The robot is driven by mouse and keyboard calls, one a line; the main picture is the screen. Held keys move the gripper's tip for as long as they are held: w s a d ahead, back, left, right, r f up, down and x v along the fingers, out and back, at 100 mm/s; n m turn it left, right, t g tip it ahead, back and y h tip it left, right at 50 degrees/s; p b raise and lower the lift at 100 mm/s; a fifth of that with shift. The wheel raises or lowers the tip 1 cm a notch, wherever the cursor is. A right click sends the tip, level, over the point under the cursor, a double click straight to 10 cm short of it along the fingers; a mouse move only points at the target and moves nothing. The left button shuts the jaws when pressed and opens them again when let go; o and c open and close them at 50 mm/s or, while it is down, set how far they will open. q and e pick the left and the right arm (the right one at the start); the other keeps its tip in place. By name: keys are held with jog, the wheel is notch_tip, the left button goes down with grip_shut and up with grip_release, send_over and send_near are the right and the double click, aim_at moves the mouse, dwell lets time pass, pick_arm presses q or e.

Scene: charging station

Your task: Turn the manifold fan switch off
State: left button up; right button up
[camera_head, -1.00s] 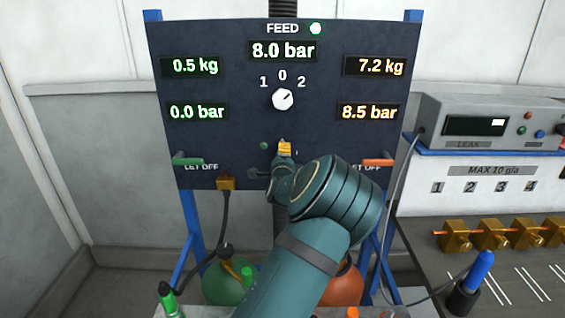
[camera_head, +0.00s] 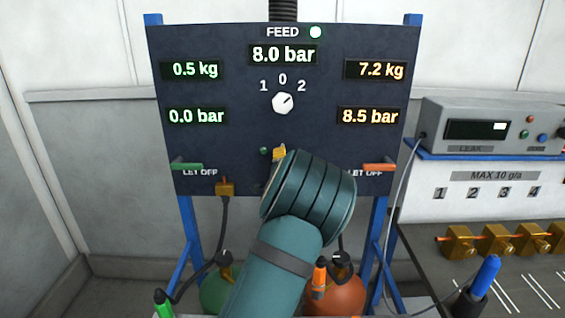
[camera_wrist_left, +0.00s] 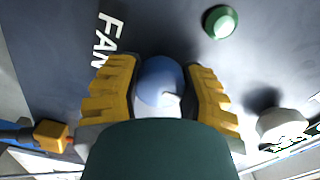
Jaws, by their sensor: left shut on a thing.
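The dark panel (camera_head: 235,145) faces me, with the FAN label (camera_wrist_left: 107,40) on it in the left wrist view. A rounded knob (camera_wrist_left: 160,80) near the label looks blue, with a pale patch at its lower edge. My left gripper (camera_wrist_left: 163,88) has one yellow finger on each side of this knob and is shut on it. In the head view the left gripper's yellow tip (camera_head: 279,153) shows at the lower middle of the panel, and my arm hides the knob. A green lamp (camera_wrist_left: 220,22) sits near the knob and looks dim. My right gripper is not in view.
Above is the white FEED selector (camera_head: 283,103). A green lever (camera_head: 187,166) and an orange lever (camera_head: 379,167) stick out at the panel's lower sides. A brass fitting with a hose (camera_head: 225,188) is at lower left. A grey leak tester (camera_head: 490,125) stands at right.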

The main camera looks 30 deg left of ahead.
pick_arm(q)
jog(key=shift+d+r, duration=0.1)
jog(key=o, duration=1.2)
jog(key=shift+w, duration=0.15)
jog(key=v, duration=1.2)
